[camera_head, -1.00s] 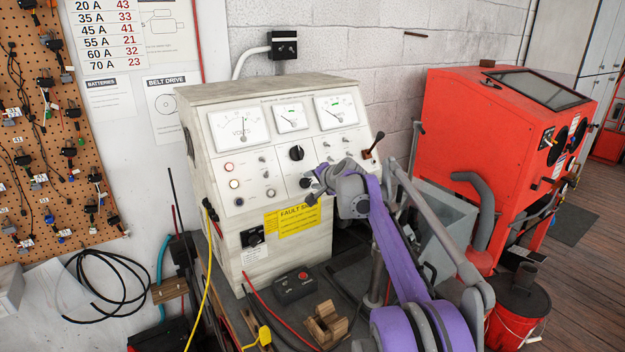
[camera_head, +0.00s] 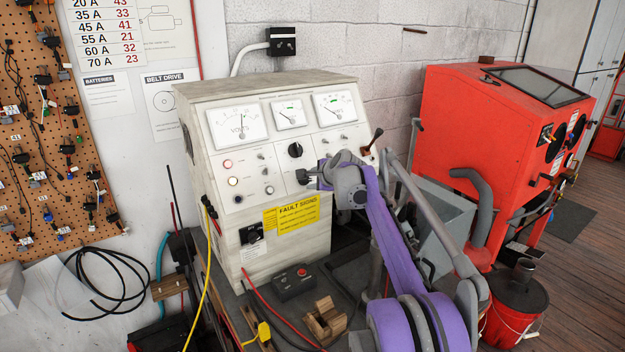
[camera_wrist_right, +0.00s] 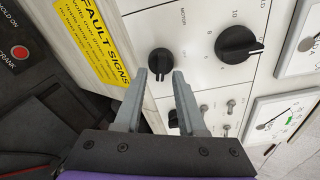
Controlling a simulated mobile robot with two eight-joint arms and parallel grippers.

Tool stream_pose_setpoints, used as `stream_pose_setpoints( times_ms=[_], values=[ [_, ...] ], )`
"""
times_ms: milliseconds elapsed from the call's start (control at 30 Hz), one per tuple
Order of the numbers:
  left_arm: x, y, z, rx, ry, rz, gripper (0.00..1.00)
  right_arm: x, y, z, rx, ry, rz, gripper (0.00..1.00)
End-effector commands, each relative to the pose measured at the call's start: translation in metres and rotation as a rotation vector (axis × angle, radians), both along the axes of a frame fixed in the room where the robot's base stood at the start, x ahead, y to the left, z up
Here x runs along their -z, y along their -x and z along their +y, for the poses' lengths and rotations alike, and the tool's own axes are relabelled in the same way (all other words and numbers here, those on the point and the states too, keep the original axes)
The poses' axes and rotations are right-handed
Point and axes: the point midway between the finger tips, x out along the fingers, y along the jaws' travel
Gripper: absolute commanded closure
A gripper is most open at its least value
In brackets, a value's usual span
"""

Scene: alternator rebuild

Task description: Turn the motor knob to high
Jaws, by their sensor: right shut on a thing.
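The motor knob (camera_wrist_right: 160,62) is a small round black dial on the grey-white test bench (camera_head: 283,258), with "MOTOR" printed beside it. In the head view the knob (camera_head: 302,177) shows at the tips of my right gripper (camera_head: 314,178). In the right wrist view my right gripper (camera_wrist_right: 166,73) has its two grey fingertips at the knob's lower edge, closed on its pointer end. Its pale pointer mark lies between the fingertips, toward the bottom of that view. The markings around the knob are too small to read. My left gripper is out of view.
A larger black knob (camera_wrist_right: 238,44) sits above the motor knob on the panel, with toggle switches (camera_wrist_right: 231,105) close by. A yellow fault sign (camera_head: 291,215) is below. A black box with a red button (camera_head: 295,282) and a wooden block (camera_head: 325,320) lie in front.

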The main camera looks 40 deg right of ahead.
Motion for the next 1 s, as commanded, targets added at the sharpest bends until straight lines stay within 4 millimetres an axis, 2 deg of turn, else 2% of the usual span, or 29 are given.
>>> stream_pose_setpoints(
  times_ms=[533, 567, 700, 1000],
  values=[
    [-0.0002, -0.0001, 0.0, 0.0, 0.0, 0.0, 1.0, 0.0, -0.0001, 0.0003, 0.012, -0.021, -0.002, 1.0],
    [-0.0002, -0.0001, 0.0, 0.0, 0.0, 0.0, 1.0, 0.0, -0.0001, 0.0003, 0.012, -0.021, -0.002, 0.55],
    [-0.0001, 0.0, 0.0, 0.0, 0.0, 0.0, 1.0, 0.0, 0.0, 0.0002, 0.011, -0.02, -0.002, 0.31],
    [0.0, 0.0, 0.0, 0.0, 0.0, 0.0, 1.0, -0.0005, 0.0011, 0.0003, 0.011, -0.02, -0.002, 0.31]
  ],
)
